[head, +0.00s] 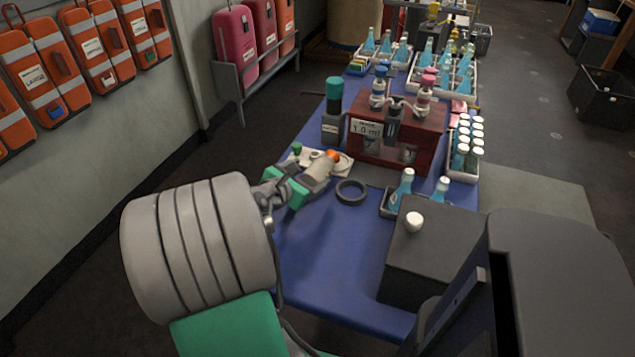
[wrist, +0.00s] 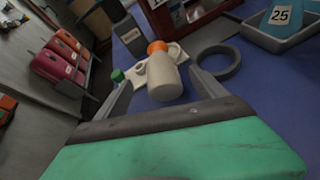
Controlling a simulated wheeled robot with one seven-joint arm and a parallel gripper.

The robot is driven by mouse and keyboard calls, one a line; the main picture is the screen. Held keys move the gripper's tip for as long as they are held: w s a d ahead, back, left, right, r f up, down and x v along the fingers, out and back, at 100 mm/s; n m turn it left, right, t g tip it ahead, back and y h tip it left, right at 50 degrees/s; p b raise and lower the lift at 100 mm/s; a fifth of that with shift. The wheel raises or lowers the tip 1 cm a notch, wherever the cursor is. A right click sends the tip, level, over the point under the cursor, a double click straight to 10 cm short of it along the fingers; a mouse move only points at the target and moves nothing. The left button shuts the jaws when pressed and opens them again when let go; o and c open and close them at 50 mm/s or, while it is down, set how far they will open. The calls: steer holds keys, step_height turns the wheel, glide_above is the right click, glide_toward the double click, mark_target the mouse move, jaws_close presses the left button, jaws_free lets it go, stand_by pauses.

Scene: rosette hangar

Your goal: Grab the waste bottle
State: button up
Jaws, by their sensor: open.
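A cream bottle with an orange cap, which I take as the waste bottle (wrist: 166,82), stands upright on the blue table. In the wrist view it shows between the two fingers of my gripper (wrist: 160,77), with a gap on each side. The fingers are open and hold nothing. In the head view my gripper (head: 305,178) covers part of the bottle (head: 320,164), and its orange cap shows past the fingers. I cannot tell exactly how deep the bottle sits between the fingers.
A pale tray (wrist: 137,73) with a green-capped item is behind the bottle. A dark ring (head: 351,192) lies to the right. A dark green-topped bottle (head: 333,112) and a red-brown dispenser stand (head: 392,165) are beyond.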

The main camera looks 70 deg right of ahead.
mark_target(323, 165)
steer(key=shift+n, duration=0.3)
steer(key=x, duration=0.2)
steer(key=b+x, duration=0.1)
steer(key=x, duration=0.5)
steer(key=shift+s+d+r+b, duration=0.15)
steer(key=shift+d+r+b, duration=0.1)
steer(key=shift+b, duration=0.1)
steer(key=shift+c, duration=0.4)
steer(key=shift+a, duration=0.1)
steer(key=c, duration=1.4)
steer(key=shift+c, duration=0.2)
